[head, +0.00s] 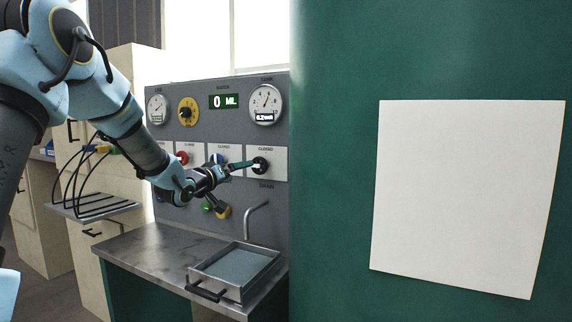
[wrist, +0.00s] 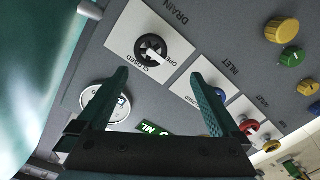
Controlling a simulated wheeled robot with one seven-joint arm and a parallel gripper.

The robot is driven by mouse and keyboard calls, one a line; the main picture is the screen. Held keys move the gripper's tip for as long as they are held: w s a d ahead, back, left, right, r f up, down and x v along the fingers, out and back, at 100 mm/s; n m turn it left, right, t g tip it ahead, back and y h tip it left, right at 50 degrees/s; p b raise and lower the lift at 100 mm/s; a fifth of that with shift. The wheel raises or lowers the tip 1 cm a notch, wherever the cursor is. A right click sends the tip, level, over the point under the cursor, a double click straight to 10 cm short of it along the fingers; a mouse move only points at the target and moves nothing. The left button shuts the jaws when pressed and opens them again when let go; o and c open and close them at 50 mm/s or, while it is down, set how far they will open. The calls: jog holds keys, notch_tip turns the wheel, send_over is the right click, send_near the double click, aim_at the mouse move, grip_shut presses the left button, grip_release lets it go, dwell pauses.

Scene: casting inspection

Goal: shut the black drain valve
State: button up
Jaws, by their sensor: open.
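In the head view the black valve (head: 262,165) is at the right end of the valve row. My gripper (wrist: 158,72) is open and empty, its two teal fingers spread below the knob in the wrist view. In the head view my gripper (head: 246,164) reaches close to the valve from the left. Contact cannot be told.
A spout (head: 258,212) hangs below the drain valve over a tray (head: 207,279) on the counter. A green wall (head: 335,160) stands close on the right.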

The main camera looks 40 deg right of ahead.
aim_at(257, 165)
jog(key=shift+g, duration=0.3)
jog(key=p+x, duration=0.1)
jog(key=x, duration=0.2)
jog(key=p+x, duration=0.2)
jog(key=x, duration=0.2)
jog(key=s+r+p+x, duration=0.1)
jog(key=x, duration=0.3)
jog(key=shift+d, duration=0.5)
jog(key=c, duration=1.3)
